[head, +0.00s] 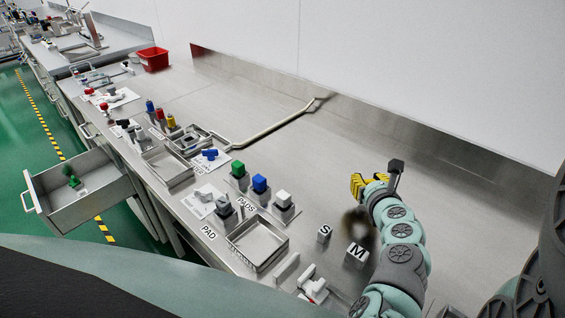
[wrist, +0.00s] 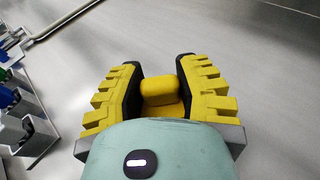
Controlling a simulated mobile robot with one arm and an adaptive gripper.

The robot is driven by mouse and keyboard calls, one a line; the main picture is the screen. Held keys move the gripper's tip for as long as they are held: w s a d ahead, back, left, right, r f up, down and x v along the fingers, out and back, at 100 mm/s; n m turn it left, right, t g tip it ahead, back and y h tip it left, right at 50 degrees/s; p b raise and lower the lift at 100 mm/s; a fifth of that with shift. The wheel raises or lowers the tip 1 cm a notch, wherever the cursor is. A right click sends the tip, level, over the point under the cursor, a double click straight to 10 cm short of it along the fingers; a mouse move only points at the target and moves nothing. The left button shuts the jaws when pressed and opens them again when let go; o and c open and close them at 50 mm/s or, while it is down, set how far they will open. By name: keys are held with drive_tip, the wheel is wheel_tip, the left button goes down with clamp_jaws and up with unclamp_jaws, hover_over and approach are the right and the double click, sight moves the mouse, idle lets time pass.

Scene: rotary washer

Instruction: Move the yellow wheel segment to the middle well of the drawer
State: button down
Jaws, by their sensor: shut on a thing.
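My gripper (wrist: 158,68) is shut on the yellow wheel segment (wrist: 161,90), whose rounded yellow body shows between the dark finger pads in the wrist view. In the head view my gripper (head: 362,184) is above the bare right part of the steel bench, and the segment cannot be told apart from its yellow fingers. The grey drawer (head: 107,193) stands pulled out at the left, well away from my gripper. A green piece (head: 71,180) and a small pale piece (head: 84,191) lie in it. Its separate wells cannot be made out.
Green, blue (head: 260,184) and white cubes on holders and an empty tray (head: 257,244) line the front edge. A red bin (head: 153,59) stands far back.

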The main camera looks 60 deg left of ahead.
drive_tip(key=shift+f, duration=0.65)
drive_tip(key=shift+f, duration=0.2)
drive_tip(key=c, duration=0.7)
unclamp_jaws()
drive_tip(key=shift+o, duration=0.2)
drive_tip(key=shift+r, duration=0.15)
